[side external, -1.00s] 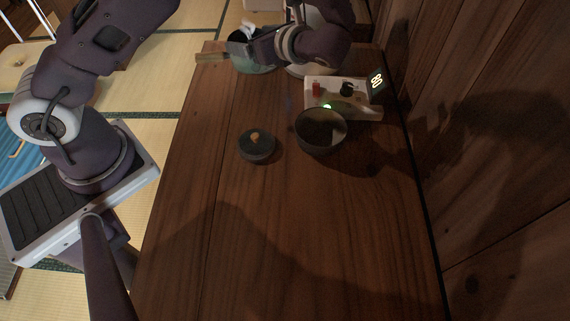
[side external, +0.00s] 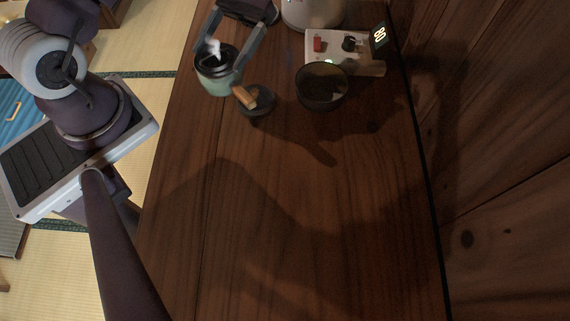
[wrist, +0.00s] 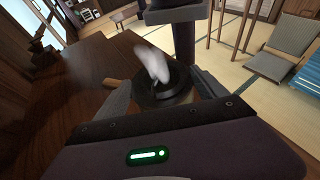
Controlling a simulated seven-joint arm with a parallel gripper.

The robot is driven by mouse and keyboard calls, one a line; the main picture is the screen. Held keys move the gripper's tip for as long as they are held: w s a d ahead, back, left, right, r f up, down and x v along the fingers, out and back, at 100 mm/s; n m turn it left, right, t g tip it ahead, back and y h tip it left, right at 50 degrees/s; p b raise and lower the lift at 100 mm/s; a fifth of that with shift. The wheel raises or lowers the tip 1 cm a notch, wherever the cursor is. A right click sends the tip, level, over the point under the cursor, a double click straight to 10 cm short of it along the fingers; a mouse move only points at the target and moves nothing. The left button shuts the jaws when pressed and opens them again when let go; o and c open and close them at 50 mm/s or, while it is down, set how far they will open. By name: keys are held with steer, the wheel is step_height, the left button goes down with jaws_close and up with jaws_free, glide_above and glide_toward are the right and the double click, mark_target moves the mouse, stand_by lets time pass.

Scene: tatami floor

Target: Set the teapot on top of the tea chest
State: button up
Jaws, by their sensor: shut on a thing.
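The teapot (side external: 216,80) is a pale green pot with a black top, white steam and a wooden handle (side external: 246,97). My gripper (side external: 222,62) is shut on it from above, one finger on each side. The handle points to the lower right and overlaps a small dark round piece. In the wrist view the pot's black top (wrist: 163,88) shows between the fingers of my gripper (wrist: 164,96), with the handle (wrist: 117,83) to the left. I cannot tell how far the pot is above the wood. I cannot tell for sure which surface is the tea chest.
A long brown wooden top (side external: 290,210) is mostly bare toward the front. A dark round bowl (side external: 321,88) stands right of the dark round piece (side external: 260,102). Behind it is a white control box (side external: 336,45) with a lit display. A wooden wall (side external: 500,150) bounds the right.

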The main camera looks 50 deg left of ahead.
steer(key=w+n+t+h, duration=0.1)
steer(key=n+h, duration=0.1)
steer(key=w+d+r+n+t+h, duration=0.1)
steer(key=n+h, duration=0.1)
steer(key=w+r+n+t+h, duration=0.1)
steer(key=n+h, duration=0.1)
steer(key=shift+w+d+t, duration=0.1)
steer(key=shift+d+t, duration=0.1)
steer(key=shift+t, duration=0.2)
steer(key=w+n+t+h, duration=0.1)
steer(key=w+r+n+t+h, duration=0.1)
steer(key=w+n+t, duration=0.1)
steer(key=n, duration=0.1)
steer(key=shift+a+r+t+h, duration=0.3)
steer(key=shift+r+t+h, duration=0.05)
steer(key=shift+t+h, duration=0.05)
steer(key=w+a+r+n+t, duration=0.4)
steer(key=w+a+n+t, duration=0.45)
steer(key=t, duration=0.25)
steer(key=shift+n, duration=0.35)
steer(key=f, duration=1.5)
steer(key=shift+s+d, duration=0.2)
steer(key=shift+d, duration=0.1)
